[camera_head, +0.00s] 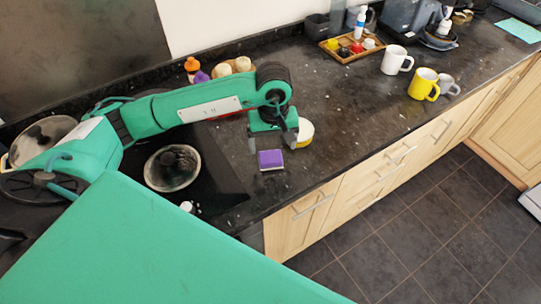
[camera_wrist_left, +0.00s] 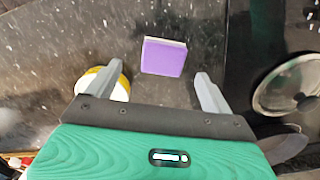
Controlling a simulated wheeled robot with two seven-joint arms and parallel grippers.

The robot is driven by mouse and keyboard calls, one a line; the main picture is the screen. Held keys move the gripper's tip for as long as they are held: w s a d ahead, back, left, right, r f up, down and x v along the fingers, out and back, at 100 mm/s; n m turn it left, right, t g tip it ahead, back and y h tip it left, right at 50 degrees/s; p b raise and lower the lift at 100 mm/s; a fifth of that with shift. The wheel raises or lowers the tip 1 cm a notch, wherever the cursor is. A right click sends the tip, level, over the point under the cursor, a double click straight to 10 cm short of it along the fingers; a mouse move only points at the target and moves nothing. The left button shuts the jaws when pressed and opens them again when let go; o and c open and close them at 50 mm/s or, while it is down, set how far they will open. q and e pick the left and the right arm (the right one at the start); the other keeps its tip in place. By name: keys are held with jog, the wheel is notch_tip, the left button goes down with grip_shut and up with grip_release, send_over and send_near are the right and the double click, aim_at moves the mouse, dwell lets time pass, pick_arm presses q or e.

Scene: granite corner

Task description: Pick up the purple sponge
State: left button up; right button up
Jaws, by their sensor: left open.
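The purple sponge (camera_head: 270,160) lies on the dark granite counter near its front edge, right of the cooktop. It has a purple face and a pale layer along one side. My left gripper (camera_head: 273,146) is above the counter, close to the sponge. In the left wrist view the sponge (camera_wrist_left: 164,57) shows ahead of my left gripper (camera_wrist_left: 154,84), between the lines of its two spread fingers. The fingers are open with nothing between them. My right gripper is not in view.
A yellow and white round object (camera_head: 305,132) stands close beside the left gripper. A lidded pan (camera_head: 172,168) is on the cooktop to the left. Several bottles are behind my arm.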

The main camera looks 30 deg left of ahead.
aim_at(271, 157)
pick_arm(q)
jog(key=shift+f, duration=0.4)
jog(key=shift+s+f+p, duration=0.1)
jog(key=shift+f+p, duration=0.15)
jog(key=shift+p, duration=0.1)
jog(key=f, duration=0.1)
jog(key=f+p, duration=0.2)
jog(key=f, duration=0.1)
jog(key=shift+a, duration=0.35)
jog(key=shift+f, duration=0.35)
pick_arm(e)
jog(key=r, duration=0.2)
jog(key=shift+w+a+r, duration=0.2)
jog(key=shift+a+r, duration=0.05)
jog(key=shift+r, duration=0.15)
pick_arm(q)
jog(key=c, duration=1.1)
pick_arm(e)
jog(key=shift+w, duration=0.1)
pick_arm(q)
jog(key=shift+c, duration=0.2)
